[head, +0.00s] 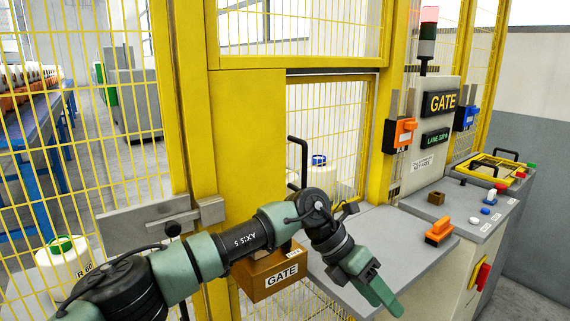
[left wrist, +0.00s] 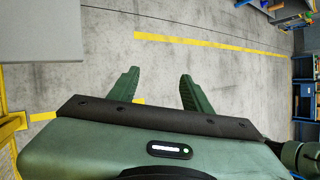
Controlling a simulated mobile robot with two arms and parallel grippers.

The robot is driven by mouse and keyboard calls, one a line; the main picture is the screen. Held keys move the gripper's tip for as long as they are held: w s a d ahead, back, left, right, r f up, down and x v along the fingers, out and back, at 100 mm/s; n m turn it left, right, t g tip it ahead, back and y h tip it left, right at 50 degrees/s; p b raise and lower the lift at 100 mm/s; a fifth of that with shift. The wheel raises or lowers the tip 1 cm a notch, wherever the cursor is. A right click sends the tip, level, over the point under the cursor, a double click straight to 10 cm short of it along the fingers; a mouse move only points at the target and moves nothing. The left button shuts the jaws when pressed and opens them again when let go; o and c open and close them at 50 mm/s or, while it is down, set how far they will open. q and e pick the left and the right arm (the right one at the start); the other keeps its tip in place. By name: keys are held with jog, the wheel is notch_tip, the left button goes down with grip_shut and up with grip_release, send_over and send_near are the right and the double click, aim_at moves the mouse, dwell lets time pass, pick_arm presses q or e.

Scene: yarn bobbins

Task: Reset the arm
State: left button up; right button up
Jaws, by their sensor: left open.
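My left arm comes in from the left in the head view and bends down at the wrist. My left gripper (head: 386,301) hangs over the front edge of the grey shelf (head: 378,232). The gripper is open and empty. My right gripper is not in either view.
An orange block (head: 440,232) lies on the shelf. A brown box marked GATE (head: 272,276) sits just behind my arm. A yellow mesh fence (head: 330,130) stands close ahead. The control panel (head: 475,215) with buttons is at right. Open floor shows below the gripper.

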pick_arm(q)
jog(key=s+d+r+n+g+h, duration=0.1)
jog(key=s+d+r+n+h, duration=0.3)
jog(key=d+h, duration=0.35)
notch_tip(320, 180, up, 6)
jog(key=w+a+r+n+t+h, duration=0.1)
jog(key=n+t+h, duration=0.5)
jog(key=w+a+f+n+t+y, duration=0.5)
jog(key=a+n+t, duration=0.3)
jog(key=a+n, duration=0.3)
jog(key=w+a+f+n+t+y, duration=0.35)
jog(key=a+n+t+y, duration=0.4)
jog(key=n, duration=0.55)
jog(key=s+a+f+n+g+y, duration=0.35)
jog(key=a+f+n+y, duration=0.3)
jog(key=a+f, duration=0.65)
jog(key=s+a+f+n+g+y, duration=0.1)
jog(key=s+a+f+n+g, duration=0.2)
jog(key=s+a+f+g, duration=0.75)
jog(key=s+a+f+n+y, duration=0.1)
jog(key=s+a+f+n, duration=0.3)
jog(key=s, duration=1.3)
notch_tip(320, 180, down, 25)
jog(key=s+d+m+g, duration=0.1)
jog(key=m, duration=0.1)
jog(key=s+a+f+g, duration=0.1)
jog(key=s+a+f, duration=0.2)
jog(key=s+f, duration=1.5)
jog(key=shift+g, duration=0.35)
